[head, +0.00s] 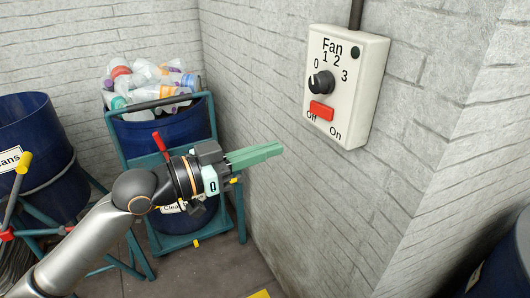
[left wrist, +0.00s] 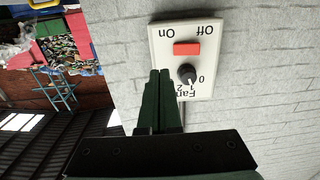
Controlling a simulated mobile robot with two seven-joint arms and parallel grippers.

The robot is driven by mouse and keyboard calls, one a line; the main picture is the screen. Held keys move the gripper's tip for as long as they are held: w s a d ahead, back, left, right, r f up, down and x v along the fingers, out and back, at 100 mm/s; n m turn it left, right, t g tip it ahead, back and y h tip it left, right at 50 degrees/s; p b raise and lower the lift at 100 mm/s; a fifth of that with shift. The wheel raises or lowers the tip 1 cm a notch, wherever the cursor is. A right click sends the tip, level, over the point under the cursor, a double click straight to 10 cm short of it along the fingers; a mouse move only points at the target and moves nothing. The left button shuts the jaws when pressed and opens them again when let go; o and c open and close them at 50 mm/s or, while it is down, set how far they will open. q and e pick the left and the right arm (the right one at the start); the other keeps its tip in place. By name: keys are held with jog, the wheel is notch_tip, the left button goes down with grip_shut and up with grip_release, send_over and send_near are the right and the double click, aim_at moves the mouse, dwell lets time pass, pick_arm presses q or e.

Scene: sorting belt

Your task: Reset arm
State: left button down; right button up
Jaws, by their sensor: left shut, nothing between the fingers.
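My left gripper (head: 280,148) comes in from the left in the head view, its green fingers shut and empty. It points right, toward the brick wall, below and left of the fan control box (head: 350,88). The white box has a black knob (head: 321,83) and a red switch (head: 321,111) near the Off label. In the left wrist view the box appears upside down, with the red switch (left wrist: 187,48) and the black knob (left wrist: 186,73) just beyond the shut fingertips (left wrist: 160,72). I cannot tell whether the fingers touch anything. My right gripper is not in view.
A blue barrel of plastic bottles (head: 160,128) in a teal frame stands behind my left arm. Another blue barrel (head: 35,150) stands at the far left. The brick wall (head: 270,60) is close to the gripper. A dark blue rounded object (head: 508,262) shows at the lower right.

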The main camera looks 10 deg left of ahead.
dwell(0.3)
pick_arm(q)
jog(key=s+a+f+n+t+y+p, duration=0.1)
jog(key=a+f+n+y, duration=0.15)
jog(key=f, duration=0.95)
jog(key=s+a+f+n+y+p, duration=0.15)
jog(key=f+n+y, duration=0.25)
jog(key=f, duration=0.9)
jog(key=s+a+f+g+y, duration=0.1)
jog(key=s+a+f+y, duration=0.1)
jog(key=s+f, duration=0.6)
jog(key=s+a+f+n+g+y, duration=0.1)
jog(key=s+a+f+g+y, duration=0.1)
jog(key=s+f, duration=0.7)
jog(key=shift+s+a+f+y, duration=0.2)
jog(key=shift+f+y, duration=0.2)
jog(key=shift+y, duration=0.05)
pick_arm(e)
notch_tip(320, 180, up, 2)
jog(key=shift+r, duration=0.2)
pick_arm(q)
jog(key=shift+n, duration=0.25)
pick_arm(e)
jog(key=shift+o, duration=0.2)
